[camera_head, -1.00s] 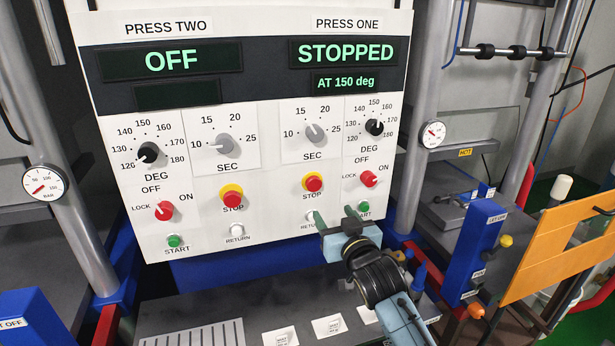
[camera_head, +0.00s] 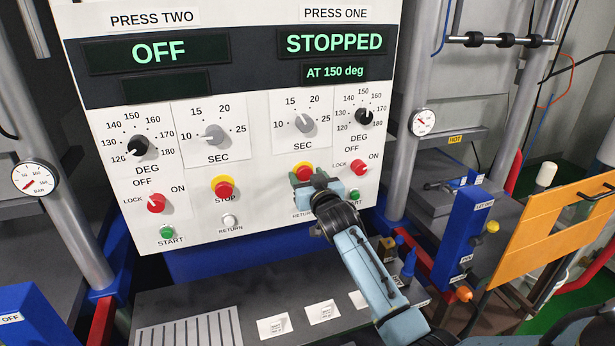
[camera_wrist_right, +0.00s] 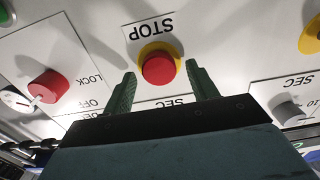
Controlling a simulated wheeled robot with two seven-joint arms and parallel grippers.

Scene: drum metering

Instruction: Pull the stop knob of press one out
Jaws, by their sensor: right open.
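The red stop knob of press one (camera_head: 303,170) sits on its yellow ring on the white panel, under the SEC dial. In the head view my right gripper partly covers it. In the right wrist view the red knob (camera_wrist_right: 158,68) shows whole below the STOP label, upside down in that picture. My right gripper (camera_head: 304,179) is in front of the panel with its fingers open. In the wrist view its two green fingers (camera_wrist_right: 160,84) stand apart on either side of the knob, with visible gaps. The press one display (camera_head: 334,42) reads STOPPED, AT 150 deg. My left gripper is not in view.
The red lock switch (camera_head: 358,168) and green start button (camera_head: 354,196) of press one are just to the right of the gripper. Press two's stop knob (camera_head: 223,188) is to the left. The grey SEC dial (camera_head: 304,123) is above.

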